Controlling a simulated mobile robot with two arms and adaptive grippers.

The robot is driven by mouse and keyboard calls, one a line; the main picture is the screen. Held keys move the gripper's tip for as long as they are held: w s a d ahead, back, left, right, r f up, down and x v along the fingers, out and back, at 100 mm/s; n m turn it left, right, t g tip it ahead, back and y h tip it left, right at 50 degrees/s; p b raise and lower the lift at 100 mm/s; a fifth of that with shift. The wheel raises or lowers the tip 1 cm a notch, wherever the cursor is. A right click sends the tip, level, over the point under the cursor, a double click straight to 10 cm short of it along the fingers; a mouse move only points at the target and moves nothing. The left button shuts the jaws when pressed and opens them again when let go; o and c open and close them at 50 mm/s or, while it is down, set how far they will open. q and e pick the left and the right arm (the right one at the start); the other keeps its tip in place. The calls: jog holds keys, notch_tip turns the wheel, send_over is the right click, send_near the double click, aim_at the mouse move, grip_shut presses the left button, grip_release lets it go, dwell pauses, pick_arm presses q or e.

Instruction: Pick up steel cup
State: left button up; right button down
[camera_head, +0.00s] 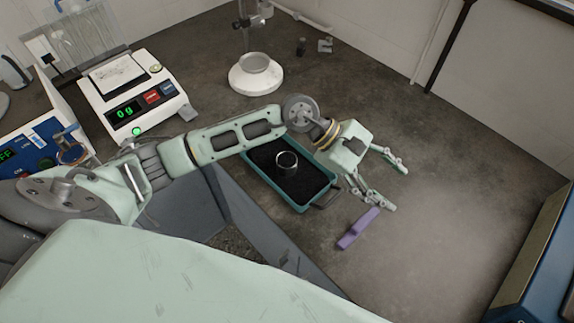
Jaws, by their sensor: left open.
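A small round steel cup (287,162) with a shiny rim stands in a teal tray (302,207) with a dark inside. My left gripper (398,188) is open and empty. It hangs to the right of the tray, past the cup, with its fingers pointing right and away from the cup. My left forearm passes over the back edge of the tray and hides part of it. My right gripper does not show.
A purple object (358,229) lies on the counter below my left gripper. A white scale (132,95) reading 0 g stands at the left. A stand with a white round base (256,75) is at the back. A blue machine (540,262) bounds the right. The counter between is clear.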

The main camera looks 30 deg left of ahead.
pick_arm(q)
jog(key=w+a+f+m+y, duration=0.25)
jog(key=a+f+y, duration=0.35)
jog(key=a, duration=0.5)
jog(key=m+g+y, duration=0.1)
jog(key=m+y, duration=0.1)
jog(key=y, duration=0.4)
send_near(288, 159)
jog(key=s+d, duration=0.1)
jog(key=s, duration=0.1)
notch_tip(288, 159, down, 6)
jog(key=p, duration=0.3)
jog(key=shift+r, duration=0.1)
jog(key=shift+f, duration=0.55)
jog(key=c, duration=1.3)
